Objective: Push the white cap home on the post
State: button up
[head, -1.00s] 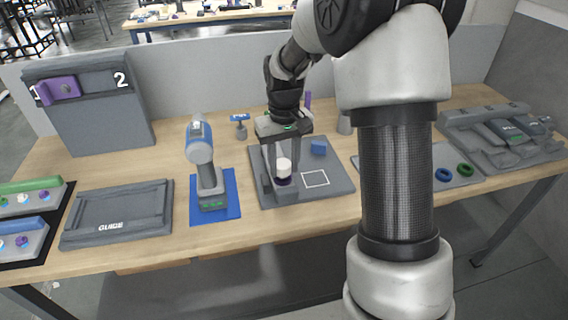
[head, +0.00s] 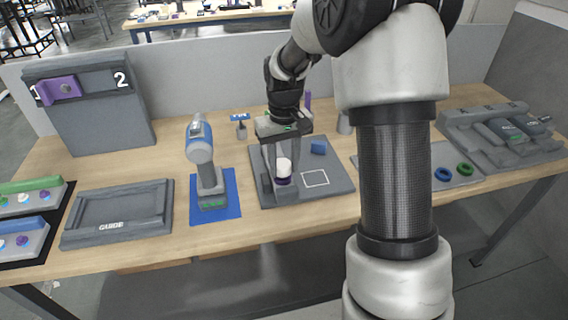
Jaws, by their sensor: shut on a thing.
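The white cap (head: 284,165) is between the fingers of my gripper (head: 283,168), which is shut on it. The cap is upright, with a dark purple piece (head: 283,181) directly below it, above a grey block on the grey board (head: 330,196). The post is not clearly visible under the cap. I cannot tell from this view how far down the cap sits.
A blue block (head: 318,147) and a white square outline (head: 315,178) are on the board to the right. A blue-grey power drill (head: 201,155) stands on a blue mat (head: 231,207) to the left. A grey guide tray (head: 116,214) lies farther left.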

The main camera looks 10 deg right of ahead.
jog(key=shift+s+f, duration=0.1)
jog(key=shift+f, duration=0.05)
jog(key=o, duration=1.6)
jog(key=shift+r, duration=0.2)
jog(key=shift+r+p, duration=0.7)
jog(key=shift+r, duration=0.05)
jog(key=shift+r, duration=0.2)
jog(key=shift+r+p, duration=1.95)
jog(key=shift+r, duration=0.5)
